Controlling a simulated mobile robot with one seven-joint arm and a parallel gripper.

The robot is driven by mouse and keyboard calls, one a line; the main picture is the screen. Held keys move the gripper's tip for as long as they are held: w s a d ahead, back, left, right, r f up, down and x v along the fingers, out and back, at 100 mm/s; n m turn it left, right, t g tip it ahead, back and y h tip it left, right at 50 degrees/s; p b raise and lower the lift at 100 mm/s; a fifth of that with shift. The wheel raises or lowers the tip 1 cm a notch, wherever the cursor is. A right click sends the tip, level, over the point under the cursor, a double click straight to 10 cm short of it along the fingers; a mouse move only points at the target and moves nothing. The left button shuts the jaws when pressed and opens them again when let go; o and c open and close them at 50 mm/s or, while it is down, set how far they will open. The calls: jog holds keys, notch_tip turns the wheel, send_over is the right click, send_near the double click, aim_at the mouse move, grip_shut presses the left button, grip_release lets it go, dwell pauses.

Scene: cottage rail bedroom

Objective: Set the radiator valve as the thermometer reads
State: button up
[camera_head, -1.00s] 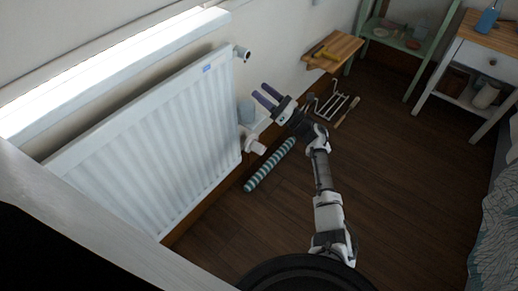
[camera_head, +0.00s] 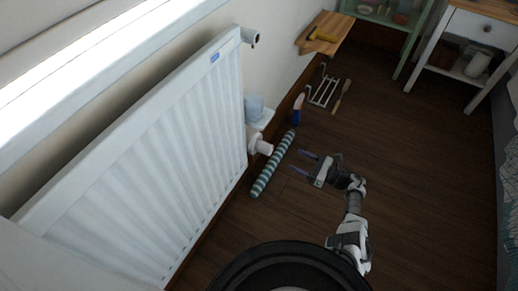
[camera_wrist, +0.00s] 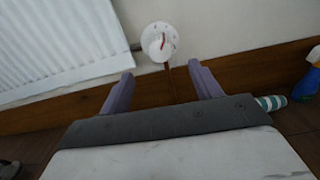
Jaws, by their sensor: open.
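The radiator valve (camera_head: 264,147) is a white round knob at the lower right end of the white radiator (camera_head: 150,150). In the wrist view the knob (camera_wrist: 159,41) faces me at top centre, with a red mark and small marks around its face that are too small to read. My gripper (camera_head: 303,162) is open and empty, to the right of the valve and apart from it, pointing toward the radiator. In the wrist view my gripper (camera_wrist: 160,72) has its purple fingers spread, with the knob beyond and between them. I cannot make out a thermometer in either view.
A striped roll (camera_head: 273,163) lies on the floor between gripper and radiator. A blue-grey cup (camera_head: 254,106) stands above the valve. A spray bottle (camera_head: 298,107), wire rack (camera_head: 323,91) and brush (camera_head: 341,97) are farther back. A wooden shelf (camera_head: 322,40) juts from the wall. Floor rightward is clear.

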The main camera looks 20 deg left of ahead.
aim_at(272, 152)
jog(key=a, duration=0.4)
jog(key=w+a, duration=0.1)
jog(key=a, duration=0.3)
jog(key=w+a+f, duration=0.1)
jog(key=a, duration=0.4)
jog(key=shift+w+f, duration=0.1)
jog(key=c, duration=1)
